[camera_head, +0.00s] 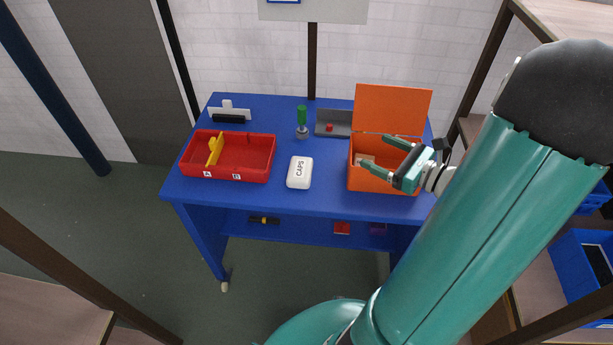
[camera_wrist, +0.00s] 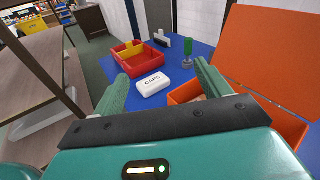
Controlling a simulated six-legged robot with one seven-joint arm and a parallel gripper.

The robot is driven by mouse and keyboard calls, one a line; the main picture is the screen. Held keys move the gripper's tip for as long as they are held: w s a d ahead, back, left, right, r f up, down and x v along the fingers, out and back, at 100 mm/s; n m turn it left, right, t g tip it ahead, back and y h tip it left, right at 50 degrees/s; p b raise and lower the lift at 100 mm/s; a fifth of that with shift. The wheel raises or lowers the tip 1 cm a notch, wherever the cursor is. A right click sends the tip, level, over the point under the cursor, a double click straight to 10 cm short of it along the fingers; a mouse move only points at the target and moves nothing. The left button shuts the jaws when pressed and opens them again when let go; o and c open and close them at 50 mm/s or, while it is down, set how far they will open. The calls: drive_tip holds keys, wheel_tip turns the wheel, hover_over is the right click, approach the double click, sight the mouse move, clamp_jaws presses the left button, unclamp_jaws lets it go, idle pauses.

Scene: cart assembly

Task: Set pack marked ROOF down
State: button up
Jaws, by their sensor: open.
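No pack with a readable ROOF mark shows. A small beige item (camera_head: 365,158) lies inside the open orange box (camera_head: 368,182) on the right of the blue table; its marking cannot be read and my gripper partly hides the box's inside. My gripper (camera_head: 374,153) is open, over the orange box, fingers pointing left.
The blue table (camera_head: 282,202) also holds a red tray (camera_head: 255,160) with a yellow piece, a green-handled tool (camera_head: 302,120), a grey tray (camera_head: 326,118) and a white-and-black holder (camera_head: 229,112). The box's orange lid (camera_head: 392,108) stands open. Wooden shelves flank the table.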

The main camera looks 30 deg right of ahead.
drive_tip(key=s+a+r+n+g+y, duration=0.1)
drive_tip(key=a+n+g, duration=0.5)
drive_tip(key=a+n, duration=0.3)
drive_tip(key=s+a+r+n+g+y, duration=0.1)
drive_tip(key=a+r+n+g, duration=0.1)
drive_tip(key=a+n+g, duration=0.75)
drive_tip(key=s+a+r+n+t+h, duration=0.4)
drive_tip(key=a+r+n+h, duration=0.3)
drive_tip(key=n, duration=0.5)
drive_tip(key=shift+s+a+r+t+h, duration=0.15)
drive_tip(key=shift+s+a+t+h, duration=0.1)
drive_tip(key=shift+t+h, duration=0.45)
drive_tip(key=shift+d, duration=0.15)
